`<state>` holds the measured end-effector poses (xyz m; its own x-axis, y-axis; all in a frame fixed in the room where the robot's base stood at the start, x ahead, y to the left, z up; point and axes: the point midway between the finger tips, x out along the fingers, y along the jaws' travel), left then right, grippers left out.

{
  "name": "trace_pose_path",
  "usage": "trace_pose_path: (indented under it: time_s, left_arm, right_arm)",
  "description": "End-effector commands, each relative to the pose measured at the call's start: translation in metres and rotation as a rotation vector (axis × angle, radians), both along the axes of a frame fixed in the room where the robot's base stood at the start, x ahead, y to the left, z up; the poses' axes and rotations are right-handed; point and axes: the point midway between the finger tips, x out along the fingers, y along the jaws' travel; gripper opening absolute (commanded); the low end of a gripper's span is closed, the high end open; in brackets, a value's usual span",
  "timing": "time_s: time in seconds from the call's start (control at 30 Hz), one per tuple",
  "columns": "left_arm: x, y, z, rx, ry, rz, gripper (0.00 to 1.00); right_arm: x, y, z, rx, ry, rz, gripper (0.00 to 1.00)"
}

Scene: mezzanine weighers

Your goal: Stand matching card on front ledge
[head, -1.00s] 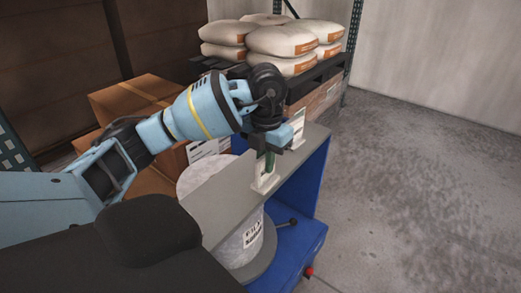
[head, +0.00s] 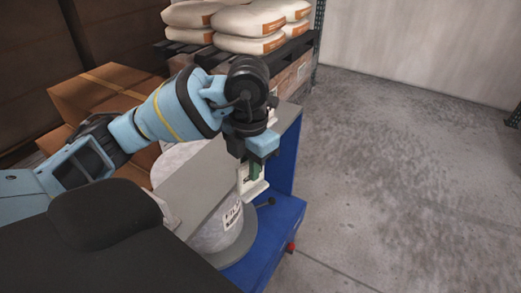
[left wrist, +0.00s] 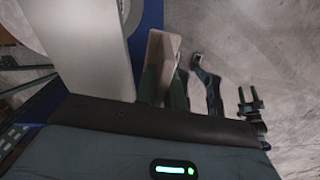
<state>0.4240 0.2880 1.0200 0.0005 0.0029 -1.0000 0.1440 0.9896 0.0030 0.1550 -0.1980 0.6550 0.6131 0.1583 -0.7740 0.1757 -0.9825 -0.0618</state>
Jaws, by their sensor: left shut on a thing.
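My left gripper (head: 254,168) is shut on a pale card (head: 248,187), which hangs below its green fingers. In the left wrist view the card (left wrist: 160,52) shows as a light panel between the fingers, beside the grey ledge (left wrist: 92,45) with a gap. In the head view the card overlaps the right side of the grey ledge (head: 195,185); I cannot tell whether it touches it. A small white piece (head: 272,117) shows at the far end of the ledge, partly hidden by my gripper.
A pale drum with a label (head: 222,232) stands under the ledge on a blue frame (head: 268,235) with a red knob (head: 291,246). Brown cartons (head: 105,90) and a pallet of sacks (head: 250,28) stand behind. The floor at right is clear.

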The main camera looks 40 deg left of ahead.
Motion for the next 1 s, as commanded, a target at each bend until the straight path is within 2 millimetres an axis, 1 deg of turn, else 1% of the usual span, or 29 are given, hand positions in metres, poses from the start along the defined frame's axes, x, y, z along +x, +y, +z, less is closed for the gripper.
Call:
trace_pose_path:
  time_s: [0.1,0.5,1.0]
  left_arm:
    - [-0.002,-0.007,-0.006,0.003,-0.001,-0.244,0.0]
    - [-0.012,-0.029,-0.024,0.008,0.003,-1.086,0.0]
    - [-0.029,-0.055,-0.047,0.006,0.009,-2.145,0.0]
  right_arm:
    - [-0.003,0.0,0.0,0.0,0.004,-0.001,0.54]
    - [-0.003,0.0,0.0,0.0,0.005,0.001,0.54]
    - [0.003,-0.001,0.002,-0.001,-0.008,0.003,0.54]
